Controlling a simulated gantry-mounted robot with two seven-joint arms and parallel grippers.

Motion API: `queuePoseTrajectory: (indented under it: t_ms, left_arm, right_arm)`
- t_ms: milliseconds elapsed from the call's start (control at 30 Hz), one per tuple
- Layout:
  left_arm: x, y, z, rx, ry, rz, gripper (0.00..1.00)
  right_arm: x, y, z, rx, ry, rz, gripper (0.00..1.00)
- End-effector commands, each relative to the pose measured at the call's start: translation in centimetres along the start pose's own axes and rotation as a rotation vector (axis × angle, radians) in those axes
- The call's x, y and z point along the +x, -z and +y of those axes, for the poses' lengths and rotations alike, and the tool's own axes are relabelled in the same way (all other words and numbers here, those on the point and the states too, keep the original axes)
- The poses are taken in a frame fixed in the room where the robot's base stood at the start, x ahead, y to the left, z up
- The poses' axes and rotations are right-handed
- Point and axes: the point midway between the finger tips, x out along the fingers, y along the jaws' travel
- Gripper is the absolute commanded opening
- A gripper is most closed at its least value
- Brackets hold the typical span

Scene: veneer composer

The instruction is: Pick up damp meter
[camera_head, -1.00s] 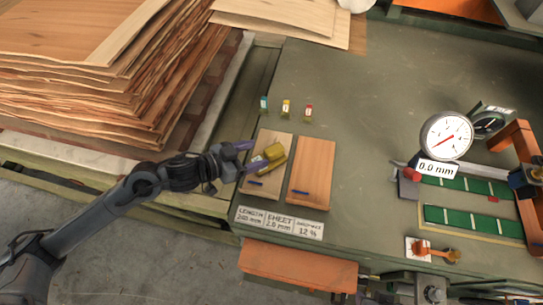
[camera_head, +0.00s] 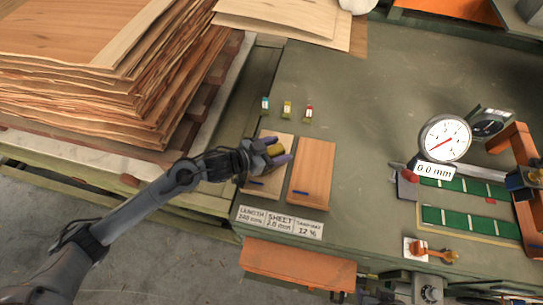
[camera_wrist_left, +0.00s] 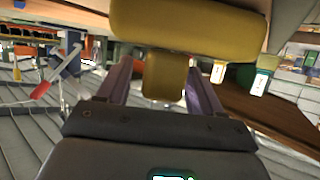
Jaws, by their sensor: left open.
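The damp meter, a yellow device, (camera_head: 276,149) lies on the left wooden board (camera_head: 272,185), partly hidden by my left gripper (camera_head: 281,153). In the left wrist view the damp meter (camera_wrist_left: 190,26) shows as a wide yellow body with a narrower yellow part below it. The purple fingers of my left gripper (camera_wrist_left: 162,88) are open, one on each side of that narrower part. I cannot tell whether they touch it. My right gripper is not in view.
A second wooden board (camera_head: 312,172) lies just right. Three small coloured tags stand behind, including a yellow one (camera_head: 287,109). A label plate (camera_head: 280,222) is in front. A dial gauge (camera_head: 445,138) stands at right. The green tabletop (camera_head: 360,100) between is clear.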

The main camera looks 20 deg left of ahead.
Motion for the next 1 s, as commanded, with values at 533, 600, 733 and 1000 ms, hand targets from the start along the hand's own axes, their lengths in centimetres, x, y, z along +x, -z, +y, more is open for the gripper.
queuePoseTrajectory:
  t_ms: [533, 600, 733, 1000]
  left_arm:
    - [-0.1, 0.1, 0.0, 0.000, 0.000, 0.002, 0.05]
    - [-0.1, 0.1, 0.0, 0.000, 0.000, 0.002, 0.00]
    - [-0.1, 0.1, 0.0, 0.000, 0.000, 0.002, 0.00]
    - [-0.5, 1.1, 0.0, 0.001, 0.000, 0.004, 0.00]
  right_arm:
    - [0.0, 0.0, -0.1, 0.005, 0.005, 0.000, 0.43]
    - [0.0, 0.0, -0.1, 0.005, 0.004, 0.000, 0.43]
    - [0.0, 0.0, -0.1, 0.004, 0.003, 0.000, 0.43]
    - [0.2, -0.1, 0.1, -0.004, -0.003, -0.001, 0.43]
